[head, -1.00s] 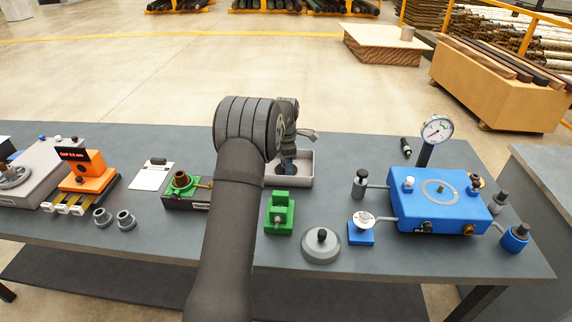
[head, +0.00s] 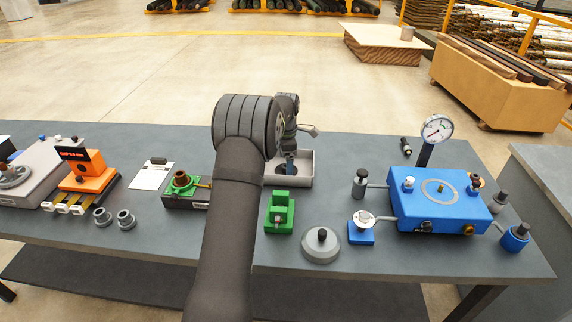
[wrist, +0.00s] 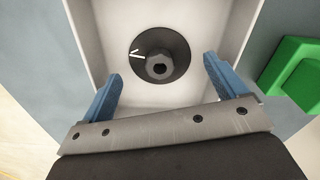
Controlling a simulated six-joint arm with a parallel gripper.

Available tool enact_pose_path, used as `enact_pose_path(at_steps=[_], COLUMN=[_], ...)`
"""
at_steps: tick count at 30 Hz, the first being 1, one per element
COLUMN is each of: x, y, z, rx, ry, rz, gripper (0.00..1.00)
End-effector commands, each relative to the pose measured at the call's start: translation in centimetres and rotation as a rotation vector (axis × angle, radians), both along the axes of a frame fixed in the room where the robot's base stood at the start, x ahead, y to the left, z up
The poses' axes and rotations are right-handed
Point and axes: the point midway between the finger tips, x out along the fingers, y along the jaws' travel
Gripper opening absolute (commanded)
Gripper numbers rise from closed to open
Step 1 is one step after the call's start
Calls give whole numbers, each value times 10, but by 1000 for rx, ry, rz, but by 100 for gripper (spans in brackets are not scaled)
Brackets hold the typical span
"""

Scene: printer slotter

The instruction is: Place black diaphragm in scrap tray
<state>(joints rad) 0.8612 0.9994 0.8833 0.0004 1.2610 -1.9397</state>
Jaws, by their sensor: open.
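The black diaphragm (wrist: 161,56) is a dark round disc with a grey hex hub and a small white mark. It lies on the floor of the white scrap tray (wrist: 111,44). My gripper (wrist: 160,78) is open, its two blue fingers apart and nothing between them. The fingers are above the tray, with the diaphragm ahead of them in the wrist view and apart from both.
A green block fixture (head: 280,213) stands in front of the tray, with a grey round lid (head: 321,246) nearby. A blue test unit with a gauge (head: 438,203) is on the right. A green-topped fixture (head: 183,187) and a clipboard (head: 151,175) are on the left.

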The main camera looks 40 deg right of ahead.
Motion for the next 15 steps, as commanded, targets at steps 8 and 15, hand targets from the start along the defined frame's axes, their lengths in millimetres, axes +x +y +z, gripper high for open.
enact_pose_path(at_steps=[8,15], x=[0,0], y=[0,0], z=[62,96], rx=[-2,-2], ry=[-2,-1], rz=[0,0], gripper=[90,90])
